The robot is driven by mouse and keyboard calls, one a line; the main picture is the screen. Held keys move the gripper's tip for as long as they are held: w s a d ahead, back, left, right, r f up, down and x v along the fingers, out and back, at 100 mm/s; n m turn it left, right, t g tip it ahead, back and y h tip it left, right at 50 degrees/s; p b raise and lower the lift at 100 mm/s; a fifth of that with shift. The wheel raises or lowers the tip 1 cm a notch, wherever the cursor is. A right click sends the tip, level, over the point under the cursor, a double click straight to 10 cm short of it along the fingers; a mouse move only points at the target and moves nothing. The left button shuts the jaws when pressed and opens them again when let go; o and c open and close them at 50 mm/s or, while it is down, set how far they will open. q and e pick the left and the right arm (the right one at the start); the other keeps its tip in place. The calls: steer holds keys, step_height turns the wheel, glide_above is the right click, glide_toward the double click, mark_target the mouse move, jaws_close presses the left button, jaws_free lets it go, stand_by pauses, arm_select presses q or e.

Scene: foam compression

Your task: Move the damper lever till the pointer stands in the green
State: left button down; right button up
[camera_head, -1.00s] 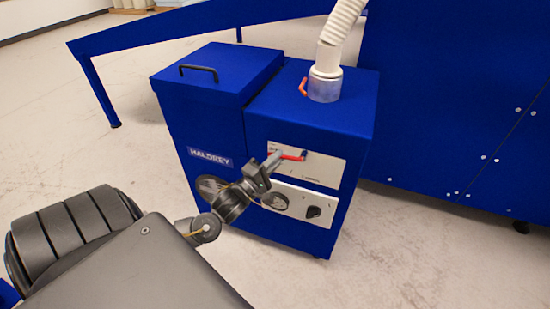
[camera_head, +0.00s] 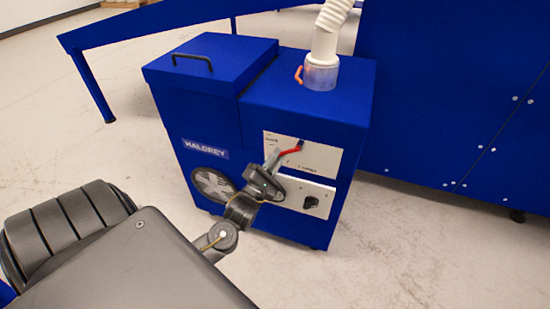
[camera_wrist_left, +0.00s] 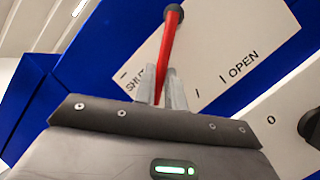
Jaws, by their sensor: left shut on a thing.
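The damper lever (camera_head: 291,151) is a thin red bar with a dark end, on a white plate on the front of the blue machine. In the head view it slants up to the right. My left gripper (camera_head: 273,158) is shut on its lower left end. In the left wrist view the red lever (camera_wrist_left: 170,45) runs up from between my left fingers (camera_wrist_left: 162,90) to its dark end. The plate (camera_wrist_left: 215,60) reads SHUT left of the fingers and OPEN to their right, with small tick marks. I cannot make out a pointer or a green zone. My right gripper is out of view.
A lower white panel with a black knob (camera_head: 311,202) sits below the lever plate. A round vent (camera_head: 212,185) is to its left.

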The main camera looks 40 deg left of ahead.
arm_select(q)
steer(key=c, duration=1.5)
jaws_free()
steer(key=shift+o, duration=0.2)
steer(key=v, duration=1.1)
steer(key=shift+w, duration=0.1)
